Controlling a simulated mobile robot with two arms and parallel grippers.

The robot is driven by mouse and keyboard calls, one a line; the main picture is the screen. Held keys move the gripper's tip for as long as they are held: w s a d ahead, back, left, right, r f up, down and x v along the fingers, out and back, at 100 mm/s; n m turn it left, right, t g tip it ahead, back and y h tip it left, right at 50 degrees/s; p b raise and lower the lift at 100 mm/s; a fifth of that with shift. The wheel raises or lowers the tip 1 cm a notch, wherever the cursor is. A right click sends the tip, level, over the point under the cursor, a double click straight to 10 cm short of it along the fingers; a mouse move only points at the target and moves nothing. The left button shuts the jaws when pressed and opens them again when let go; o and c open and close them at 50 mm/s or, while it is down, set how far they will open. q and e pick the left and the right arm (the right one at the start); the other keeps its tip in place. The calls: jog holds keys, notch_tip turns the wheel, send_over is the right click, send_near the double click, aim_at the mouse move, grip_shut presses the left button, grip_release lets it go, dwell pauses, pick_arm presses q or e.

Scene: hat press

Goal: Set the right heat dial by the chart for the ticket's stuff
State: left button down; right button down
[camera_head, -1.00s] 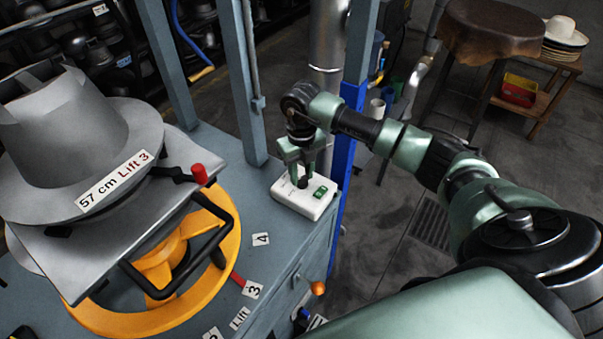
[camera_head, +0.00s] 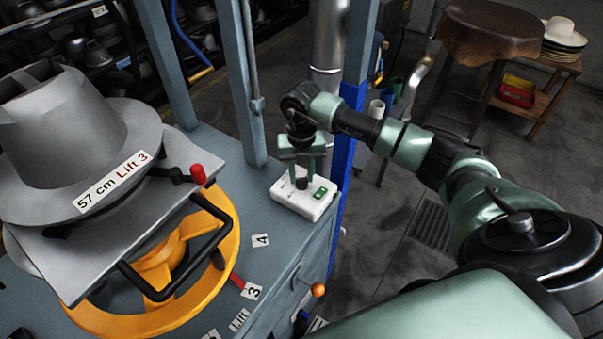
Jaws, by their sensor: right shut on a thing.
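The right heat dial is a small black knob (camera_head: 302,183) on a white control box (camera_head: 318,205) at the right corner of the press bench. The box also bears a green switch (camera_head: 320,193). My right gripper (camera_head: 302,178) points down with its fingers shut on the dial knob, which they partly cover. The dial's marks are too small and too hidden to read. My left gripper is not in view. No ticket or chart that I can read for the stuff is in view.
The metal hat form (camera_head: 60,125) labelled "57 cm Lift 3" stands at left above a yellow handwheel (camera_head: 130,318). Blue-grey posts (camera_head: 238,80) rise close to my right gripper. An orange knob (camera_head: 318,290) sticks out at the bench front. A stool (camera_head: 490,30) stands behind.

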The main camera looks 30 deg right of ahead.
jog(key=shift+w+d+r, duration=0.1)
jog(key=shift+w+r, duration=0.05)
jog(key=c, duration=1)
grip_release()
jog(key=shift+c, duration=0.2)
notch_tip(320, 180, up, 8)
jog(key=shift+f+b, duration=0.15)
jog(key=shift+b, duration=0.75)
